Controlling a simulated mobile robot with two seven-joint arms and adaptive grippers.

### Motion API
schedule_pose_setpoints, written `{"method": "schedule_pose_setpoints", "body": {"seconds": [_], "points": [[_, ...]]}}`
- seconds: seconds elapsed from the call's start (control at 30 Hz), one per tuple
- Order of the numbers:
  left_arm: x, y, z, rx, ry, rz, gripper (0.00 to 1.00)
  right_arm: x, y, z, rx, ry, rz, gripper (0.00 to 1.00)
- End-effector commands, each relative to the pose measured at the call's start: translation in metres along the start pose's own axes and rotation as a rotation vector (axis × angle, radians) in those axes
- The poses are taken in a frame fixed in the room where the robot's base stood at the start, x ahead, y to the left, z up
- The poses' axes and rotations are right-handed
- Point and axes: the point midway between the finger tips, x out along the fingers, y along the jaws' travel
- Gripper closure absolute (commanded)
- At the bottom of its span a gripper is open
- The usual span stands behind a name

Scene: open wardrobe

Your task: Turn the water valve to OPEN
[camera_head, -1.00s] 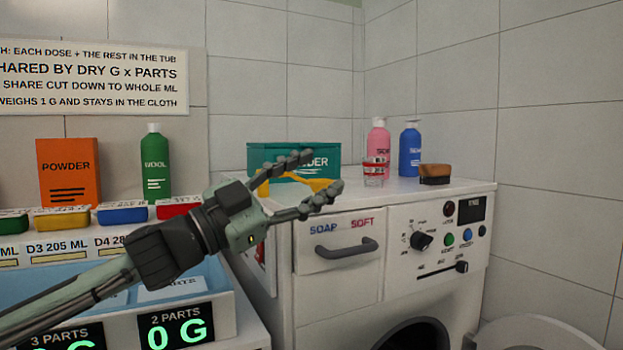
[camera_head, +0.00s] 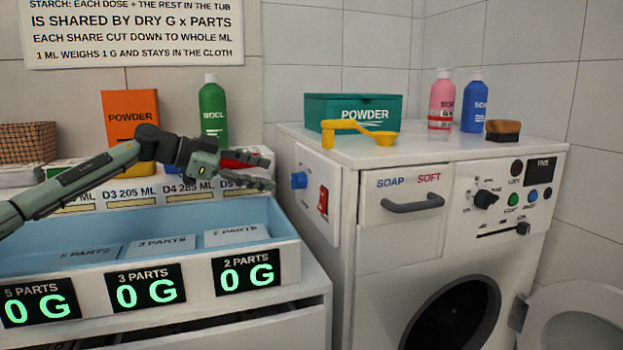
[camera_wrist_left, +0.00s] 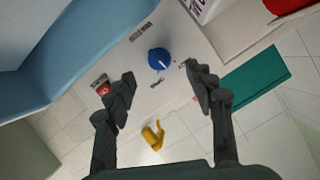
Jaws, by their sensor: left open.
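The water valve appears as a round blue knob (camera_head: 299,180) on the white left side panel of the washing machine. In the left wrist view the blue knob (camera_wrist_left: 159,60) faces the camera with a white pointer line. Small labels lie around it, too small to read. My left gripper (camera_head: 268,171) is open and empty, just left of the knob in the head view. In the left wrist view its fingers (camera_wrist_left: 160,92) are spread, and the knob lies beyond them, between their tips and apart from them. My right gripper is not in view.
A red switch (camera_head: 323,200) sits beside the knob on the panel. A yellow scoop (camera_head: 360,130) and a teal powder box (camera_head: 353,113) stand on the machine top. A blue tray (camera_head: 60,225) with scale displays lies below my left arm. A soap drawer (camera_head: 405,209) is at the front.

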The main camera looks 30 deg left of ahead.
Motion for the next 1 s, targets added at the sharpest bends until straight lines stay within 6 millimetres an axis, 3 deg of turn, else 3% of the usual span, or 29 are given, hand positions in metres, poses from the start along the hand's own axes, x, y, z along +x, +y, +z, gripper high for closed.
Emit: {"method": "schedule_pose_setpoints", "body": {"seconds": [0.4,0.57,0.83,1.0], "points": [[0.063,0.001,-0.003,0.0,0.007,0.003,0.46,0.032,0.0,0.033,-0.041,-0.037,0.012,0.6],[0.074,0.001,-0.002,0.0,0.005,0.002,0.46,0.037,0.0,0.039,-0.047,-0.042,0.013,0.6],[0.075,0.001,-0.002,0.001,0.004,0.002,0.46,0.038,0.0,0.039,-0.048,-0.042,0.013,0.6],[0.075,0.001,-0.002,0.001,0.005,0.002,0.67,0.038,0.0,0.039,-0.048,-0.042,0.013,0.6]]}}
